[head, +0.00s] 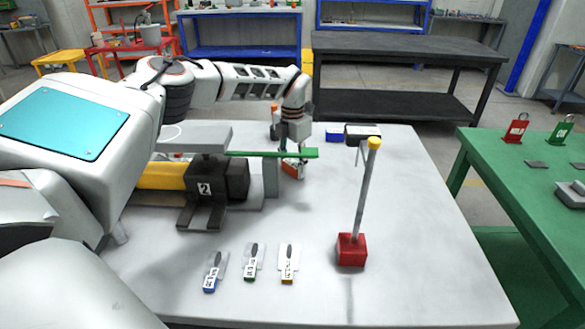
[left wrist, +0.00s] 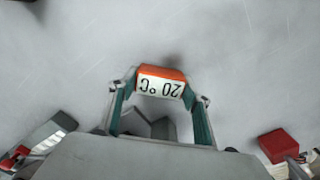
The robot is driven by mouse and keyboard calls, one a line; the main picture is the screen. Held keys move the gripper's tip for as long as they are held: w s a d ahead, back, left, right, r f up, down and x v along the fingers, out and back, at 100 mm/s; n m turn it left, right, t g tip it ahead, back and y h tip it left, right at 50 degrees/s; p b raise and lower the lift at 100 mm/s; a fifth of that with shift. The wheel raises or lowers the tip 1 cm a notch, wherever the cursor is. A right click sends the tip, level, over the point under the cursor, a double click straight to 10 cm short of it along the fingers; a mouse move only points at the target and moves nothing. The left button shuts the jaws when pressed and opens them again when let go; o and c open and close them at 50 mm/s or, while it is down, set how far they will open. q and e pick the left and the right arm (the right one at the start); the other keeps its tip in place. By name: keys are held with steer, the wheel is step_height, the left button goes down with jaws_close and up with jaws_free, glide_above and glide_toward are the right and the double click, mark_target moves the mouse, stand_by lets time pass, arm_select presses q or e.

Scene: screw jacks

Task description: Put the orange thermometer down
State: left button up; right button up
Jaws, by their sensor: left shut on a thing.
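The orange thermometer (head: 291,169) has an orange top and a white face. In the left wrist view the thermometer (left wrist: 161,82) reads "20 °C", upside down. My left gripper (left wrist: 160,88) is shut on it, with one finger on each side. My right gripper is not in view.
A dark jack marked 2 (head: 205,190) stands left of the gripper. A red block (head: 352,250) with a tall yellow-topped rod stands at right. Several tagged tools (head: 251,262) lie in front. A blue box (head: 333,134) stands behind. The table's right side is clear.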

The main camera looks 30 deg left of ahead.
arm_select(q)
step_height(320, 180, up, 11)
steer(key=p, duration=0.2)
step_height(320, 180, up, 9)
glide_above(293, 162)
steer(key=shift+s, duration=0.2)
steer(key=shift+s, duration=0.1)
